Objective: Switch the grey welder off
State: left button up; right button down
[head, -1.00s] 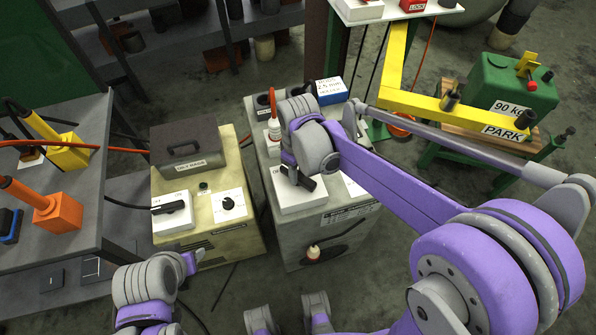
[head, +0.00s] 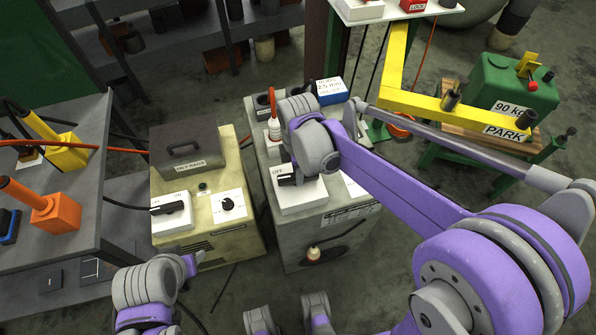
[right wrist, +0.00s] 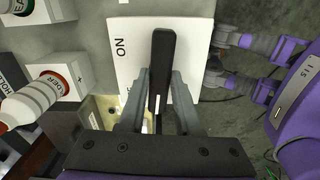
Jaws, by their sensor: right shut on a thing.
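The grey welder (head: 330,225) stands in the middle of the head view. On its top is a white switch plate (head: 305,197) with a black lever (head: 286,181). The lever lies close below the OFF label, pointing left. In the right wrist view the black lever (right wrist: 160,60) stands between the fingers of my right gripper (right wrist: 160,88), which is shut on it. The ON label shows left of the lever there. In the head view my right wrist covers part of the plate and the fingers are mostly hidden. My left arm is at the lower left; its jaws are unclear.
A yellowish welder (head: 235,240) with its own white switch (head: 171,213) stands just left. A table (head: 75,225) with orange and yellow blocks is at far left.

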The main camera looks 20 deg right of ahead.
jog(key=shift+n, duration=0.6)
jog(key=c, duration=0.6)
grip_release()
notch_tip(320, 180, up, 11)
jog(key=p, duration=0.1)
jog(key=shift+f, duration=0.1)
